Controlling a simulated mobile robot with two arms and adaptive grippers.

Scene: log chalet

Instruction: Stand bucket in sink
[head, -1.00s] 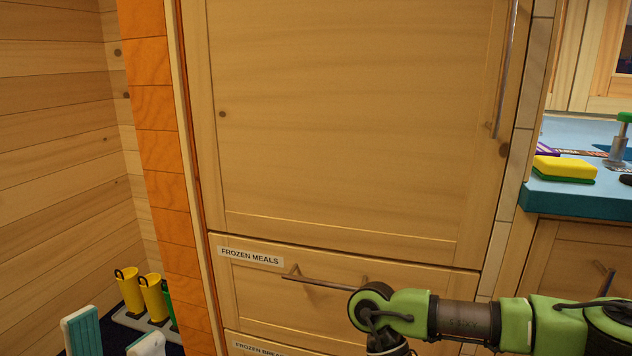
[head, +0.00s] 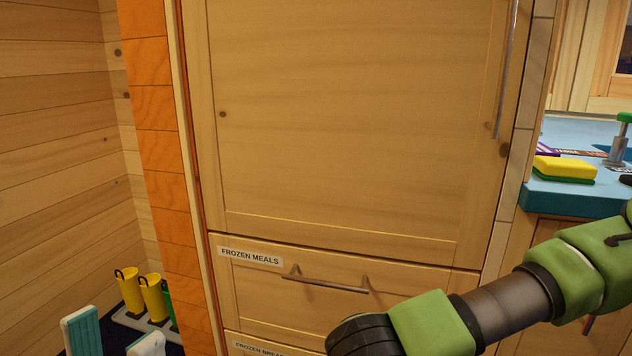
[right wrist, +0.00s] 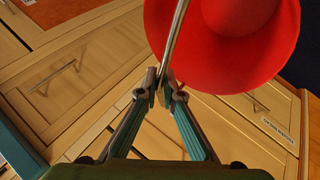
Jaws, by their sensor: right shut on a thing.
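The red bucket (right wrist: 225,45) shows in the right wrist view, at the top and right, partly cut off by the frame. My right gripper (right wrist: 164,88) is shut on the bucket's thin metal handle, and the bucket hangs beyond the fingertips. The right gripper and the bucket are out of the head view, where only my right arm shows. My left gripper (head: 115,331) is at the bottom left of the head view, its two fingers apart with nothing visible between them. The sink is not seen in either view.
A tall wooden fridge-freezer front (head: 350,130) with a Frozen Meals drawer (head: 410,290) stands straight ahead. At right is a blue counter (head: 575,197) with a yellow and green sponge (head: 564,170) and a green-topped dispenser (head: 618,145). Yellow boots (head: 153,297) stand at lower left.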

